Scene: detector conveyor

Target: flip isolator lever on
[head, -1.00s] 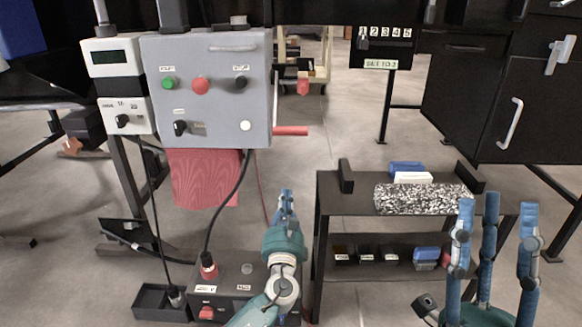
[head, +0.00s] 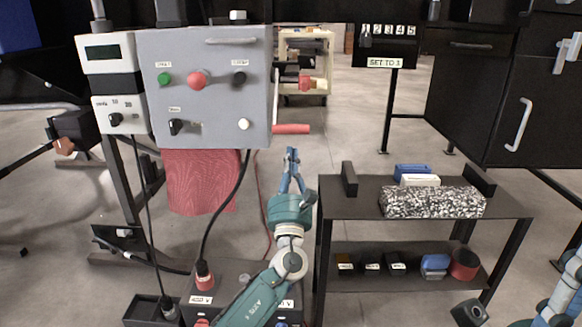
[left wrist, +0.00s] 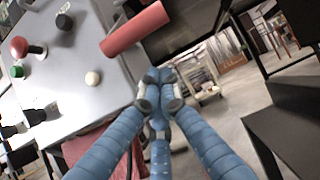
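The isolator lever has a red handle (head: 291,129) that sticks out sideways to the right from the right side of the grey control box (head: 205,105). A grey arm joins it to the box. The red handle also shows large in the left wrist view (left wrist: 135,29). My left gripper (head: 291,155) is just below the handle in the head view, with its fingertips drawn together and nothing seen between them. In the left wrist view its fingertips (left wrist: 160,76) meet below and right of the handle, apparently apart from it. Blue parts of my right gripper (head: 565,300) show at the lower right edge.
The box carries a green button (head: 165,79), a red button (head: 197,80) and black knobs. A black shelf (head: 338,205) with a speckled block (head: 432,202) stands to the right. A black cable (head: 231,200) hangs below the box. Clear floor lies between box and shelf.

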